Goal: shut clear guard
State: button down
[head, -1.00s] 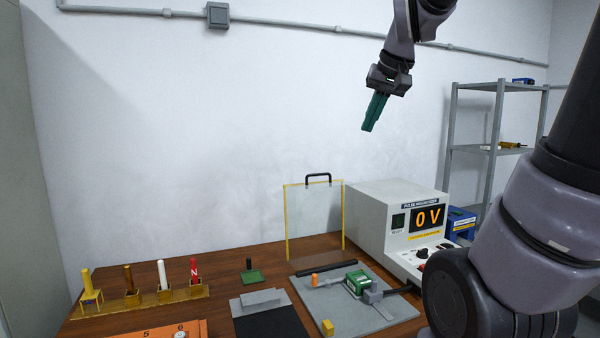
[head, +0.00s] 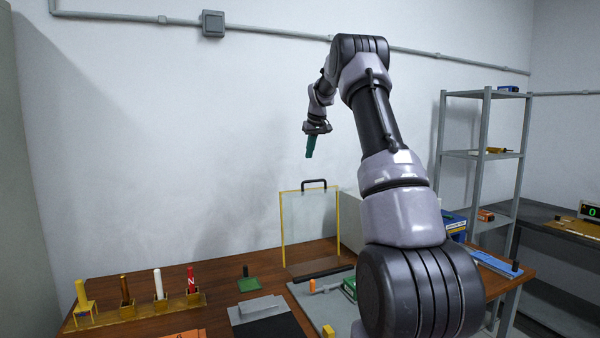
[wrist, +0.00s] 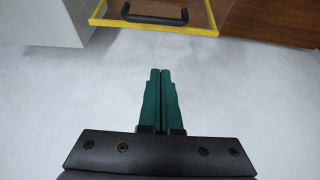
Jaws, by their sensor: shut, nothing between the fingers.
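The clear guard (head: 311,222) is a see-through panel with a yellow frame and a black handle (head: 314,184) on its top edge. It stands upright at the back of the grey base plate on the wooden table. My gripper (head: 309,156) has green fingers, shut and empty, and is in the air above the guard, apart from it. In the wrist view the shut fingers (wrist: 162,72) point toward the guard's yellow top edge (wrist: 160,27) and the black handle (wrist: 155,15), with a gap between.
My arm hides most of the white magnetizer box (head: 351,215) and part of the plate (head: 310,297). A green fixture (head: 349,287) and an orange peg (head: 312,286) are on the plate. A rack of coloured pegs (head: 140,304) stands at left. A shelf (head: 482,155) stands at right.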

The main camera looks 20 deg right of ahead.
send_over(310, 190)
jog(key=w, duration=0.5)
notch_tip(310, 190, down, 8)
jog(key=f, duration=0.1)
jog(key=shift+s+d+f, duration=0.1)
jog(key=shift+s+f, duration=0.05)
jog(key=shift+s, duration=1.9)
jog(key=shift+s, duration=0.1)
